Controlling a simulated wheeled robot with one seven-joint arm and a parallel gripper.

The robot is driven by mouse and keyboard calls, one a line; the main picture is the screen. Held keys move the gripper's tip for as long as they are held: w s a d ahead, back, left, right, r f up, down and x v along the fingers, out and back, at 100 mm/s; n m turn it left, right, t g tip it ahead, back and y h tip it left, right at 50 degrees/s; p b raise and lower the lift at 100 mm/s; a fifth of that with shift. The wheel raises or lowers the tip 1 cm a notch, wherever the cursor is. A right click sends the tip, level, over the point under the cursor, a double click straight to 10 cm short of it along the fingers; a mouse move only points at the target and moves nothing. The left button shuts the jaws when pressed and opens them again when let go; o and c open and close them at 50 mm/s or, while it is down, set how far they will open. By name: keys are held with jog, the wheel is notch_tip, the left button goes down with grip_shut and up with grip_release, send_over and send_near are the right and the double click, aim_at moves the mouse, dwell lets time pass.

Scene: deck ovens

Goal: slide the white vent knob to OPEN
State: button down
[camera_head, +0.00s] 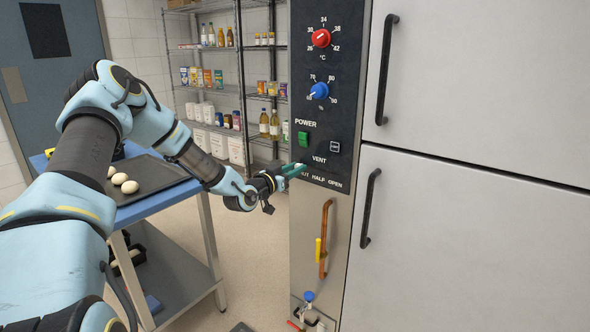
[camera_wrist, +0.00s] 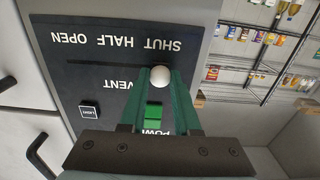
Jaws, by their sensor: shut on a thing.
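The white vent knob (camera_wrist: 159,77) is a small round ball on the black control panel (camera_wrist: 62,75). In the wrist view the panel appears upside down, and the knob sits by the SHUT label, at that end of the row SHUT, HALF, OPEN. My gripper (camera_head: 297,169) has green fingers that are closed on the knob, one on each side. In the head view the fingers reach the lower left of the panel and hide the knob. They also cover part of the SHUT label. The OPEN label is to the right there.
Above the vent row are the green power button (camera_head: 303,138), the light switch (camera_head: 334,147), a blue dial (camera_head: 318,91) and a red dial (camera_head: 321,38). An orange handle (camera_head: 325,238) is below. A blue table (camera_head: 146,208) with a dark tray stands left. Shelves are behind.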

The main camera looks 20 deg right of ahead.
jog(key=s+d+b, duration=0.1)
jog(key=s+d, duration=0.1)
jog(key=s, duration=0.1)
jog(key=s+d+b, duration=0.1)
jog(key=s+b, duration=0.1)
jog(key=s, duration=0.1)
jog(key=s+d+b, duration=0.1)
jog(key=s+d, duration=0.1)
jog(key=s, duration=0.2)
jog(key=shift+d+f, duration=0.1)
jog(key=shift+d, duration=0.2)
jog(key=shift+s+d+b, duration=0.25)
jog(key=shift+s+b, duration=0.05)
jog(key=shift+s, duration=0.15)
jog(key=c, duration=0.6)
grip_release()
jog(key=shift+s+a, duration=0.2)
jog(key=shift+a, duration=0.3)
jog(key=b, duration=0.3)
send_near(338, 173)
jog(key=v, duration=0.5)
jog(key=shift+a, duration=0.1)
